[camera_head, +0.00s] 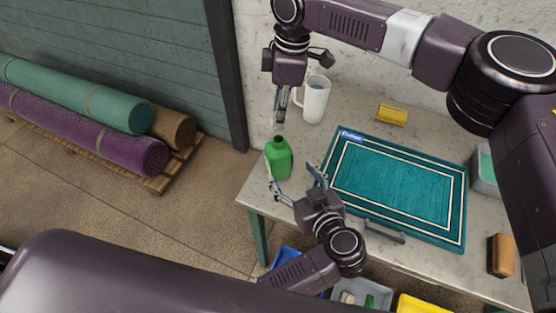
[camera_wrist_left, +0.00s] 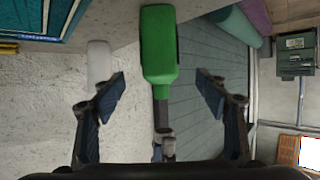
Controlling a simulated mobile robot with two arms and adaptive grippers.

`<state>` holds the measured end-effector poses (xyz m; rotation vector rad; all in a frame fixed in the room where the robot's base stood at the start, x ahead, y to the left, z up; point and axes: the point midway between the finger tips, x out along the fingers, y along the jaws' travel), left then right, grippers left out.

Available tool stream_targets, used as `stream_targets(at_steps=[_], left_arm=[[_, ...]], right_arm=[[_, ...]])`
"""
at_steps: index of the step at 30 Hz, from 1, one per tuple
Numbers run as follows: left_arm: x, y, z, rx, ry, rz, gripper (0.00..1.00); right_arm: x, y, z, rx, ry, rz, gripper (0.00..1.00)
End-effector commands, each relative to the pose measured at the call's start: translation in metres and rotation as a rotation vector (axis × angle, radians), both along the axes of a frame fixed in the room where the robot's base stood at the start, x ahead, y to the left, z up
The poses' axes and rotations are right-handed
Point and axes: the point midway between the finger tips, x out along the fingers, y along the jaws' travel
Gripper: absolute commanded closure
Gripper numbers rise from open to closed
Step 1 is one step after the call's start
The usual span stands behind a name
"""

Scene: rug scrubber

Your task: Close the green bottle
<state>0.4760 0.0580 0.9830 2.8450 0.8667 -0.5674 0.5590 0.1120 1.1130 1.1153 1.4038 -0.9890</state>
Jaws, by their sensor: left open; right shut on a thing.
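The green bottle (camera_head: 279,158) stands upright near the left end of the table. It appears inverted in the left wrist view (camera_wrist_left: 159,48), centred between my left fingers and ahead of them. My left gripper (camera_head: 294,178) is open in front of the bottle; the wrist view shows its fingers (camera_wrist_left: 160,97) spread to either side, not closed on it. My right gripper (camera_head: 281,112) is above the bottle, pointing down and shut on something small. A dark piece (camera_wrist_left: 160,114) shows between the bottle's top and my right fingers; I cannot tell exactly what it is.
A teal rug (camera_head: 395,187) covers the table's middle. A yellow block (camera_head: 391,115), a grey bin (camera_head: 484,170) and an orange-brown brush (camera_head: 501,255) lie around it.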

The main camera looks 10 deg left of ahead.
Motion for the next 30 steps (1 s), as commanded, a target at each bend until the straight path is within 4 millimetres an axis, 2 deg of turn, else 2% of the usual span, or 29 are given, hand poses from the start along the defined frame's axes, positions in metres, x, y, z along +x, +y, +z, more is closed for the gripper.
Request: stream_targets(at_steps=[9,15,21,30], left_arm=[[0.046,0.032,-0.022,0.004,-0.002,0.001,0.33],[0.070,0.048,-0.034,0.002,-0.001,0.001,0.33],[0.081,0.055,-0.040,0.000,-0.001,0.001,0.33],[0.082,0.056,-0.041,0.000,0.000,0.001,0.33]], right_arm=[[0.000,0.000,0.000,0.000,0.000,0.000,0.81],[0.000,0.000,0.000,0.000,0.000,0.000,0.81],[0.000,0.000,0.000,0.000,0.000,0.000,0.81],[0.000,0.000,0.000,0.000,0.000,0.000,0.81]])
